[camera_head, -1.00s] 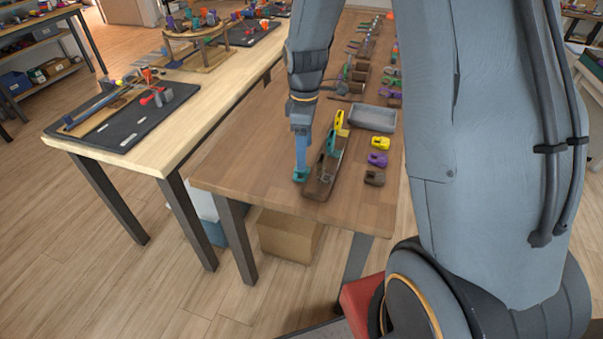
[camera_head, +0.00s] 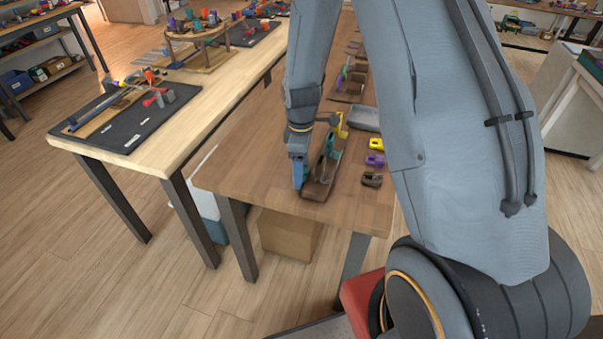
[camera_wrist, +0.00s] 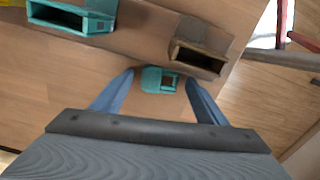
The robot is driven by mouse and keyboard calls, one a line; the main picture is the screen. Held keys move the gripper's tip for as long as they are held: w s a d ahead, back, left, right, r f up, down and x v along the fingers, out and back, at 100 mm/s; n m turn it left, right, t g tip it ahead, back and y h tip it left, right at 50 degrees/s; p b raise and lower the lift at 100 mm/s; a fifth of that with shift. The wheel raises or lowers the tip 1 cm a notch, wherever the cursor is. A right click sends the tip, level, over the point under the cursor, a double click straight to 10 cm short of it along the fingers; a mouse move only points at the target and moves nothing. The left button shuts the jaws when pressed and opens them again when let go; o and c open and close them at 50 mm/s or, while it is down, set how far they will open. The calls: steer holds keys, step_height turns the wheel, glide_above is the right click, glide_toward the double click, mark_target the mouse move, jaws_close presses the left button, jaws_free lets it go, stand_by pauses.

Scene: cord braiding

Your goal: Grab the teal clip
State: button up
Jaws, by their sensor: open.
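A small teal clip (camera_wrist: 160,80) lies on the brown tabletop, beside a dark wooden rail (camera_wrist: 150,30). My gripper (camera_wrist: 160,84) is open, with one blue finger on each side of this clip and a gap on both sides. In the head view my gripper (camera_head: 298,186) points down at the left of the rail (camera_head: 316,190), near the table's front end, and hides the clip. A larger teal clip (camera_wrist: 70,17) and a brown clip (camera_wrist: 196,58) sit on the rail in the wrist view.
A yellow clip (camera_head: 376,143), a purple clip (camera_head: 375,159) and a brown clip (camera_head: 372,179) lie right of the rail. A grey tray (camera_head: 366,117) stands behind them. The tabletop (camera_head: 245,165) left of my gripper is clear.

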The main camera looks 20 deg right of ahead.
steer(key=c, duration=1.2)
